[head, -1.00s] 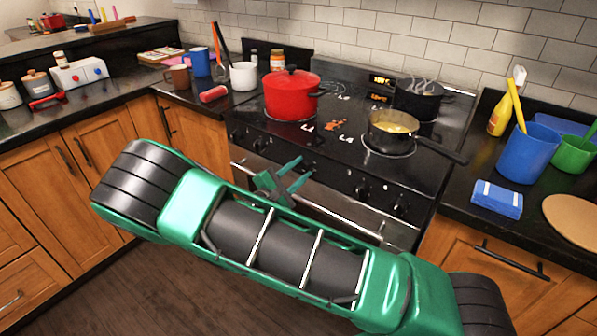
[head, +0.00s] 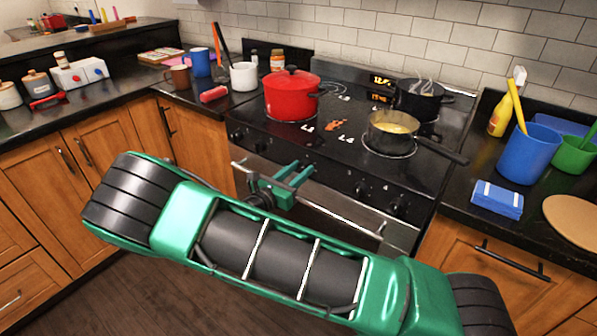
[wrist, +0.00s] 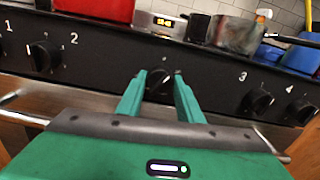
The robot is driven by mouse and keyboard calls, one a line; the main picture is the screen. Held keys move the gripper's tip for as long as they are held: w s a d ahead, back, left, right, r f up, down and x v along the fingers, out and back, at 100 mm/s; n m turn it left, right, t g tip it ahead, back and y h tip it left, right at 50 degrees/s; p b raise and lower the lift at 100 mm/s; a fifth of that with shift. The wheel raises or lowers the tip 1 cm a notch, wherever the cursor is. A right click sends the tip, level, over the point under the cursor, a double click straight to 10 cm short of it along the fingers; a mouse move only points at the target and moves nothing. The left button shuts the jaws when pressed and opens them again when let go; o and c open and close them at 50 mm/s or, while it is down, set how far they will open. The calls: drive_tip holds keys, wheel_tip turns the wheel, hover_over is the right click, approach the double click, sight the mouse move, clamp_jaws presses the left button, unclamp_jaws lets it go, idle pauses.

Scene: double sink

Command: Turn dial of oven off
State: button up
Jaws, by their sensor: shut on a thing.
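The oven dial (wrist: 158,84) is a dark round knob in the middle of the stove's front panel, between the knobs marked 2 and 3. My gripper (wrist: 160,76) is shut on it, with one green finger on each side of the knob in the wrist view. In the head view my gripper (head: 304,166) reaches to the middle of the stove front, and the fingers hide the dial. The dial's pointer direction cannot be told. The stove (head: 322,172) has a black glass top and a lit clock display (wrist: 164,21).
Other knobs flank the dial: one at left (wrist: 43,57), knob 3 (wrist: 257,101) and knob 4 (wrist: 301,110). The oven handle (head: 340,214) runs below. A red pot (head: 291,96), a saucepan (head: 392,133) and a steaming black pot (head: 418,100) stand on the stovetop.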

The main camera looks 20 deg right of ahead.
drive_tip(key=n, duration=0.5)
drive_tip(key=shift+w+a, duration=0.2)
drive_tip(key=shift+a, duration=0.05)
idle(0.5)
drive_tip(key=o, duration=0.9)
drive_tip(key=shift+o, duration=0.8)
drive_tip(key=shift+d, duration=0.1)
drive_tip(key=shift+s, duration=0.1)
drive_tip(key=v, duration=1)
drive_tip(key=shift+a, duration=0.3)
